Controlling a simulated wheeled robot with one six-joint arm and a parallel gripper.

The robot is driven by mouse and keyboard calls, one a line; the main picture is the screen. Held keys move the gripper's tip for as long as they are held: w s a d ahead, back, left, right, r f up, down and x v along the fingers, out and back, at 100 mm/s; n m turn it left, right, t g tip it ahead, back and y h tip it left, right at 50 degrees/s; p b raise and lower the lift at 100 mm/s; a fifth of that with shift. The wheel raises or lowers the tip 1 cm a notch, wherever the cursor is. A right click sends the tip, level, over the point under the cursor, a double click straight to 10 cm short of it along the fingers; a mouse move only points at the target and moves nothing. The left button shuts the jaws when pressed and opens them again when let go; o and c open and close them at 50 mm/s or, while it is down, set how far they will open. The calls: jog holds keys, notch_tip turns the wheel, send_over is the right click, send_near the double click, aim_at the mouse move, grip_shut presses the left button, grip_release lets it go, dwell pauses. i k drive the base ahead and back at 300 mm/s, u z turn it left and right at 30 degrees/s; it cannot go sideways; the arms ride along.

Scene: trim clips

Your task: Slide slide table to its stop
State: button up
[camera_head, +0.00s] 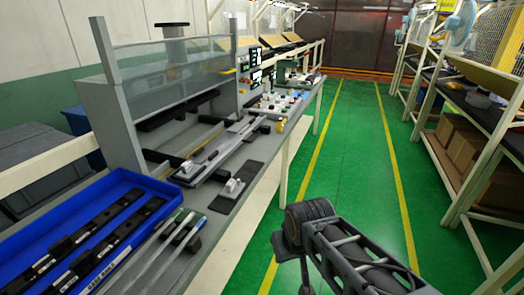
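A long, narrow grey slide-like fixture (222,150) lies on the grey workbench at picture centre, running from near left to far right. I take it to be the slide table, but cannot tell how far it is from its stop. A light-coloured clamp or handle (187,168) sits at its near end. Another light-coloured handle (233,186) stands on a dark pad beside the fixture, on the aisle side. My arm (350,245) is at the lower right over the aisle, apart from the bench. I cannot make out any gripper fingers.
A blue tray (122,180) with dark rails and pale strips is at the lower left. A clear panel (175,75) between grey posts stands behind the fixture. Small parts and controls crowd the bench's far end. The green aisle (355,140) is clear; shelves (470,130) line the right.

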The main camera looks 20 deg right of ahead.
aim_at(211, 156)
jog(key=u, duration=0.7)
jog(key=k, duration=0.15)
jog(key=z, duration=1.75)
jog(key=i, duration=0.9)
jog(key=u, duration=0.25)
jog(key=i, duration=0.75)
jog(key=u, duration=0.95)
jog(key=i, duration=0.4)
jog(key=u, duration=0.4)
